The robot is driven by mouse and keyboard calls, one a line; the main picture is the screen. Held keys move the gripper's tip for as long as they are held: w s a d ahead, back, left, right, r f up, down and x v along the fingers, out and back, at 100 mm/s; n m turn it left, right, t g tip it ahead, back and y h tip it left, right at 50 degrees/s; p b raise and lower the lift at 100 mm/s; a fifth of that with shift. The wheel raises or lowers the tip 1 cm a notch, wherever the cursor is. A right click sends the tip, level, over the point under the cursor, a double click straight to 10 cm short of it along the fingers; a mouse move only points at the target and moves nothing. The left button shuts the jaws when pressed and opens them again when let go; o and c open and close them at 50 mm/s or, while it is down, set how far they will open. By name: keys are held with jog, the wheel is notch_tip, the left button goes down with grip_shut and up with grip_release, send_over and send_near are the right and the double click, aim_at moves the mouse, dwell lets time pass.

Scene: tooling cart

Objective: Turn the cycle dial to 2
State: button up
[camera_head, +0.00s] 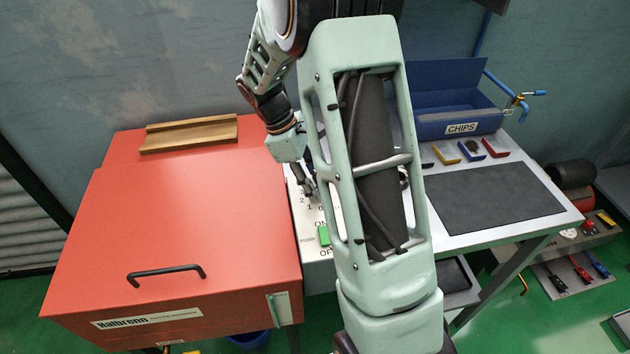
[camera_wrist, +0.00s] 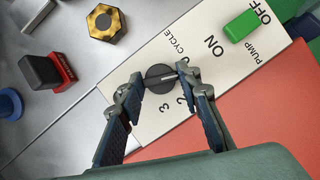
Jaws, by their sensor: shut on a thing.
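The cycle dial (camera_wrist: 158,72) is a small round black knob on a white panel (camera_wrist: 215,75), under the word CYCLE in the wrist view. A pale line on the knob points toward the right fingertip. The printed 3 and 2 show below the knob; any other marks there are hidden by the right finger. My gripper (camera_wrist: 160,78) is shut on the knob, one fingertip on each side. In the head view my gripper (camera_head: 304,180) is down at the panel (camera_head: 308,248), and my arm hides the knob.
A green pump switch (camera_wrist: 250,24) sits on the same panel, near ON and OFF. A red cabinet (camera_head: 180,220) with a black handle stands left. A grey mat (camera_head: 490,197) and blue CHIPS bin (camera_head: 455,122) lie right. A hex piece (camera_wrist: 103,22) is near the panel.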

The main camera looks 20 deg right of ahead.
jog(key=m+p, duration=0.1)
jog(key=m, duration=0.1)
jog(key=m+g+y, duration=0.1)
jog(key=m, duration=0.2)
jog(key=shift+w+d+m+g+p, duration=0.1)
jog(key=shift+w+m+g+p, duration=0.05)
jog(key=shift+m+g+p, duration=0.2)
jog(key=m+y, duration=0.1)
jog(key=m, duration=0.1)
jog(key=m+y+p, duration=0.1)
jog(key=m, duration=0.2)
jog(key=shift+w+d+m+y, duration=0.1)
jog(key=shift+d+m+y, duration=0.05)
jog(key=shift+m+y, duration=0.15)
jog(key=o, duration=1.2)
jog(key=shift+c, duration=0.2)
jog(key=v, duration=1.2)
jog(key=shift+w, duration=0.2)
